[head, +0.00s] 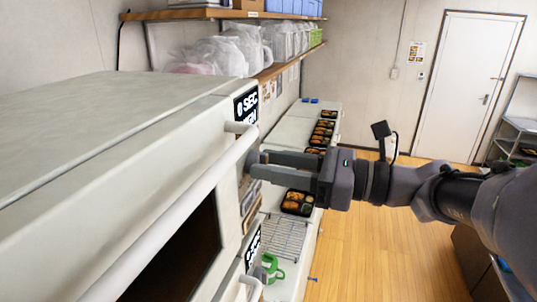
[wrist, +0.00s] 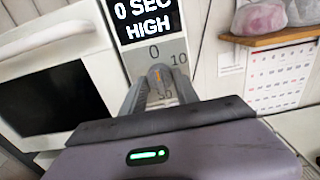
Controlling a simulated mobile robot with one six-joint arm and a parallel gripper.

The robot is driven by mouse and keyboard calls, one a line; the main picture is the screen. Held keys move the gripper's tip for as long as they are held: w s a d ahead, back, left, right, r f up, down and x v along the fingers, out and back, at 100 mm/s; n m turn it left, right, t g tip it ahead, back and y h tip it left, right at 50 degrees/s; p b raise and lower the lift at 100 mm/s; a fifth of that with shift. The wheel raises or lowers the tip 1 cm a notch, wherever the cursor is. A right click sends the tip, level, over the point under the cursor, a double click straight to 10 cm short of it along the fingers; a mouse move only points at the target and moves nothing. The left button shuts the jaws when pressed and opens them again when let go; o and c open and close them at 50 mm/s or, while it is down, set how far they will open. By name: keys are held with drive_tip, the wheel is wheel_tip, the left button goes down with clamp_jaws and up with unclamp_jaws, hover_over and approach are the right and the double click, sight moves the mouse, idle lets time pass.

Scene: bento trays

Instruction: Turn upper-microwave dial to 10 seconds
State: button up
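The upper microwave (head: 110,110) is the large off-white box on the left in the head view. Its black display (wrist: 150,18) reads "0 SEC HIGH" in the wrist view. Below it, the dial (wrist: 158,74), grey with an orange mark, points up toward the printed 0. The printed 10 is to its upper right. My gripper (head: 255,164) reaches the panel from the right, with its two fingers apart. In the wrist view the fingers (wrist: 160,90) stand on either side of the dial, close to it. I cannot tell whether they press on it.
The microwave's long handle (head: 190,200) runs close to the gripper on the left. A lower microwave's panel (head: 253,250) shows below. Bento trays (head: 298,202) and a wire rack (head: 283,236) lie on the counter beyond. A wall shelf (head: 275,70) with bags hangs above.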

clamp_jaws()
drive_tip(key=shift+r+p, duration=0.1)
drive_tip(key=shift+p, duration=0.3)
drive_tip(key=m+p, duration=0.2)
drive_tip(key=shift+r+p, duration=0.15)
drive_tip(key=shift+p, duration=0.2)
drive_tip(key=m+p, duration=0.3)
drive_tip(key=p, duration=0.2)
drive_tip(key=shift+r+m, duration=0.1)
drive_tip(key=shift+m, duration=0.3)
drive_tip(key=m+p, duration=0.3)
drive_tip(key=p, duration=0.1)
drive_tip(key=shift+p, duration=0.4)
drive_tip(key=m+p, duration=0.2)
drive_tip(key=shift+f+m, duration=0.3)
drive_tip(key=shift+m+p, duration=0.3)
drive_tip(key=shift+p, duration=0.15)
